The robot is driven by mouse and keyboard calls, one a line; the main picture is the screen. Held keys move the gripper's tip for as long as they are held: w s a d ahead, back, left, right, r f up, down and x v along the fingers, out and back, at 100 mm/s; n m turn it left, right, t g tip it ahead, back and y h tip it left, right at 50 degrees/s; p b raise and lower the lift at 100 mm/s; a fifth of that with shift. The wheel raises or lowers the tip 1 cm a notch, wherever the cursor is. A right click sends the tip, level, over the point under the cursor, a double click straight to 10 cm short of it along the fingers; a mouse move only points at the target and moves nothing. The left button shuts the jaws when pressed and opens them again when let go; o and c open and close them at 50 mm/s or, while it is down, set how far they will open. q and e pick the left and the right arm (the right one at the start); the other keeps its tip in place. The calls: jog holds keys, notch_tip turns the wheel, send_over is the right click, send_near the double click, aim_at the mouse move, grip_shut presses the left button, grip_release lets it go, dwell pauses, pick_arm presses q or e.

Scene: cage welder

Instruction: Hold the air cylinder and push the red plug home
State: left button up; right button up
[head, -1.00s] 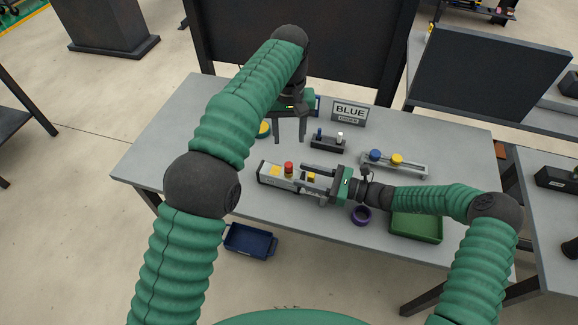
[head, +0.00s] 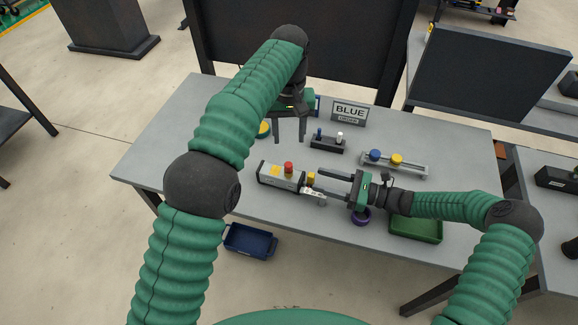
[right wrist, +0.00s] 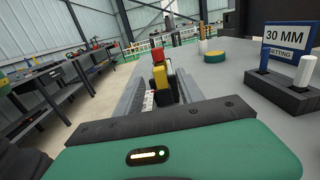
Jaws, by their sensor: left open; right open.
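The air cylinder (head: 270,178) is a pale grey and black block lying on the table in the head view. The red plug (head: 288,167) stands upright at its top; how deep it sits is unclear. A small yellow piece (head: 311,178) is at the cylinder's right end. The red plug also shows in the right wrist view (right wrist: 157,55), beyond the yellow piece. My right gripper (head: 320,186) is open and empty at the right end of the cylinder, pointing left along it. My left gripper (head: 290,141) is open and empty, pointing down above the table behind the cylinder.
A black block with blue and white pegs (head: 327,145) and a BLUE sign (head: 349,113) stand behind. A grey rail with blue and yellow knobs (head: 394,165) is to the right. A purple ring (head: 360,216) and green tray (head: 416,231) lie near my right arm. A blue bin (head: 250,241) is below.

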jog(key=o, duration=0.5)
jog(key=shift+o, duration=0.2)
